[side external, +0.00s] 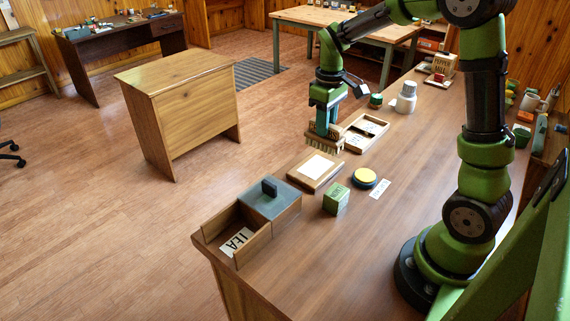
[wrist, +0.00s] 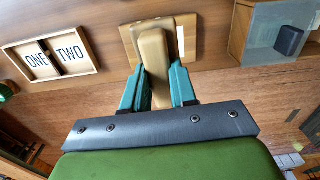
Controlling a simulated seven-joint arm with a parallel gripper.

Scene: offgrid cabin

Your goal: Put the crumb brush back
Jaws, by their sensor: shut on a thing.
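The crumb brush (side external: 323,143) has a wooden body and pale bristles that point down. My gripper (wrist: 158,85) is shut on it, with teal fingers on both sides of its tan wooden back (wrist: 154,55) in the wrist view. In the side view my gripper (side external: 325,122) holds the brush above the counter, between the framed tray and a wooden board with a white panel (side external: 300,178). The board (wrist: 127,38) shows partly behind the brush in the wrist view. Whether the bristles touch anything is not clear.
A wooden tray (wrist: 97,58) holds cards reading ONE and TWO. A box (side external: 262,239) with a grey sliding lid (side external: 277,203) shows a TEA label. A green carton (side external: 336,199), a yellow-topped round tin (side external: 365,178) and a white bottle (side external: 406,97) stand on the counter (side external: 400,220).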

